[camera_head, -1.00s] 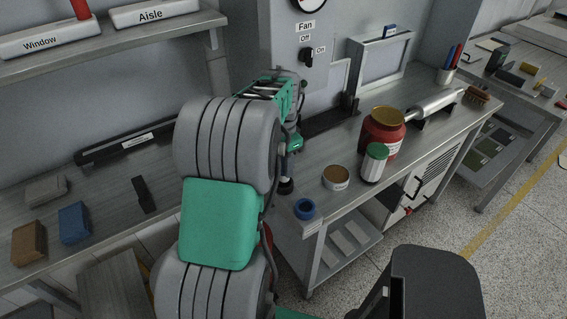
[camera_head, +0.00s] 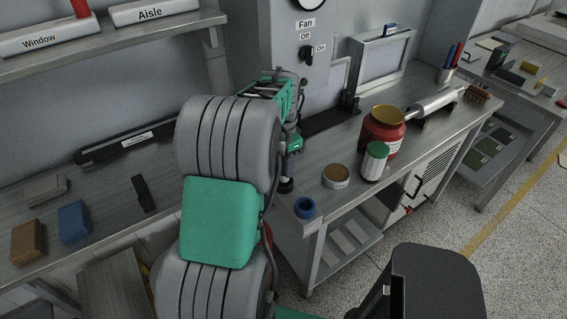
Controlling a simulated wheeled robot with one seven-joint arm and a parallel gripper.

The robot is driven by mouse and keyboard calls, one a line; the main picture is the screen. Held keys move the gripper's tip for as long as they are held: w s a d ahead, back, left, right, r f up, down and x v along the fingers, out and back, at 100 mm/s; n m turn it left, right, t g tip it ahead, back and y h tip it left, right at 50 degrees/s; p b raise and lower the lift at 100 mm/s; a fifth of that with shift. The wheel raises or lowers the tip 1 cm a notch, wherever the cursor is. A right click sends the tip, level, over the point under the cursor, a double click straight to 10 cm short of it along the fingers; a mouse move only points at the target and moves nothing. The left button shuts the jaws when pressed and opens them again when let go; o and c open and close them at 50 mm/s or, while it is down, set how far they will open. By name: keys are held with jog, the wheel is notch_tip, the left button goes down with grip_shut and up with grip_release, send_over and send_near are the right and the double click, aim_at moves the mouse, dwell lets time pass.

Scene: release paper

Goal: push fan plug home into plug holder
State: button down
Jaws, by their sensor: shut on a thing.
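My gripper (camera_head: 287,172) is mostly hidden behind my own arm, over the front left part of the right bench. It points down and appears shut on a small dark piece (camera_head: 286,186), which I take to be the fan plug. Its shape is too small and too covered to make out. The plug holder cannot be picked out; it may be hidden behind my arm. How far the plug sits in it cannot be seen.
A white jar with a green lid (camera_head: 374,162) and a red jar (camera_head: 384,136) stand farther right. Blue (camera_head: 73,222) and brown blocks (camera_head: 28,243) lie on the left bench.

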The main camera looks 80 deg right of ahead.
aim_at(283, 172)
jog(key=shift+f+b, duration=1.05)
jog(key=shift+f, duration=0.8)
jog(key=c, duration=0.7)
grip_release()
jog(key=shift+c, duration=0.2)
jog(key=shift+r, duration=0.1)
notch_tip(283, 172, up, 8)
jog(key=shift+f+b, duration=0.15)
jog(key=shift+b, duration=0.3)
